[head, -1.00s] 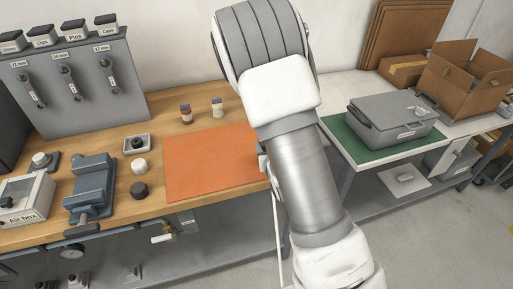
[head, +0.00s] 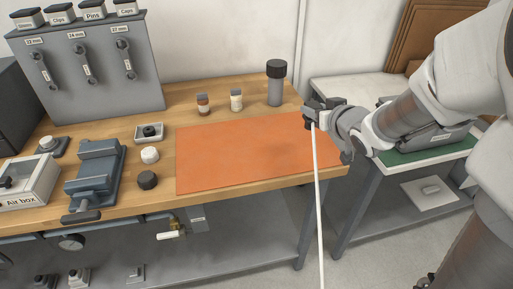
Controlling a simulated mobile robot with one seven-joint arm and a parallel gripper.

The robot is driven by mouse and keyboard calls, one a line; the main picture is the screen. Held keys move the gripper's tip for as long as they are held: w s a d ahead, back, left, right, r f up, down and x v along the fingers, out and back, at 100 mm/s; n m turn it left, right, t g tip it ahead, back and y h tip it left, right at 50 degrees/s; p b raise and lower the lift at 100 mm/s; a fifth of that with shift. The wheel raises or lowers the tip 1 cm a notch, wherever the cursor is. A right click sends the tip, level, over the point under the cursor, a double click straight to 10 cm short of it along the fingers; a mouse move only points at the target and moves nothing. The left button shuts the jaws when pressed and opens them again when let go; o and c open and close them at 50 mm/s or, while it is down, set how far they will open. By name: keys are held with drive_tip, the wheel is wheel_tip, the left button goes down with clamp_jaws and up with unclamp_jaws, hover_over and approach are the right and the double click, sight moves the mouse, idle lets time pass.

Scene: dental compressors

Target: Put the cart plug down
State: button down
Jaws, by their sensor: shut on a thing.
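My gripper (head: 311,113) is above the right end of the orange mat (head: 240,160), near the workbench's right edge. It is shut on the cart plug (head: 308,123), a small dark piece mostly hidden by the fingers. A thin white cord (head: 318,200) runs from it down past the bench's front edge and out of the bottom of the head view. A soft shadow lies on the mat. I cannot tell how high the plug is above it.
A dark-capped grey cylinder (head: 276,85) and two small bottles (head: 204,104) stand behind the mat. A black knob (head: 147,180), a white knob (head: 149,155) and a blue-grey vise (head: 96,175) stand to its left. The mat is bare.

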drive_tip(key=shift+w+a+f+b, duration=0.55)
drive_tip(key=shift+a+f+b, duration=0.35)
drive_tip(key=shift+a+f, duration=0.95)
drive_tip(key=shift+w+a+f+b, duration=0.55)
drive_tip(key=shift+a+f+b, duration=0.35)
drive_tip(key=shift+a+f, duration=0.9)
drive_tip(key=shift+w+a+f+b, duration=0.55)
drive_tip(key=shift+a+f+b, duration=0.35)
drive_tip(key=shift+a+f, duration=0.95)
drive_tip(key=shift+r, duration=0.1)
drive_tip(key=c, duration=0.8)
unclamp_jaws()
drive_tip(key=shift+f, duration=0.2)
drive_tip(key=shift+c, duration=0.2)
drive_tip(key=o, duration=0.5)
drive_tip(key=shift+r, duration=0.15)
